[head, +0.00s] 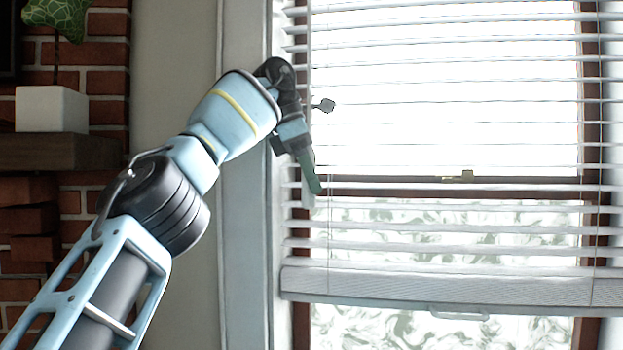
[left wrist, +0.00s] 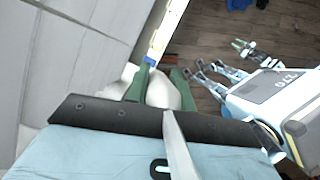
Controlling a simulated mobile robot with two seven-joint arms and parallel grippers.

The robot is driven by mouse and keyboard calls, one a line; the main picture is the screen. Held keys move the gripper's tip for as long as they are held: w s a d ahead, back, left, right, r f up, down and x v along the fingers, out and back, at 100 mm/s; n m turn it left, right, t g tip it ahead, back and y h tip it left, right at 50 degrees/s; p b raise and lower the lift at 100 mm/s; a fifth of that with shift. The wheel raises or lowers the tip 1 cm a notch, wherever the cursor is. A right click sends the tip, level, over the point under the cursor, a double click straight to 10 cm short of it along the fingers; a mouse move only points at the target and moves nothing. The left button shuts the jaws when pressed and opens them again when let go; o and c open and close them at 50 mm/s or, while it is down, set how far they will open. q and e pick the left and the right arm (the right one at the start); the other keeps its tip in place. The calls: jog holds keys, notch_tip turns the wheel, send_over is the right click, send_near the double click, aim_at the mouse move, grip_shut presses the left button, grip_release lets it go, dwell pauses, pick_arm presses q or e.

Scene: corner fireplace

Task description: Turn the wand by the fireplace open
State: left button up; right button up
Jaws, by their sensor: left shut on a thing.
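The wand (head: 309,40) is a thin pale rod hanging at the left edge of the window blind in the head view. My left gripper (head: 316,188) is beside the blind's left edge, its green fingers pointing down. In the left wrist view the wand (left wrist: 178,145) crosses the dark palm plate as a pale rod and runs toward the green fingers (left wrist: 163,78). The left gripper is shut on the wand; the exact contact is hard to see. My right gripper (left wrist: 240,46) appears small and far off in the left wrist view; its jaw state is unclear.
The white slatted blind (head: 440,235) covers most of the window, with its bottom rail (head: 450,287) above the sill. A brick fireplace (head: 105,85) with a wooden mantel (head: 70,152) and a white pot (head: 50,110) stands at the left. Pale wall lies between.

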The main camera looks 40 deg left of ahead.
pick_arm(q)
jog(key=shift+r, duration=0.15)
jog(key=o, duration=1)
jog(key=shift+n, duration=0.3)
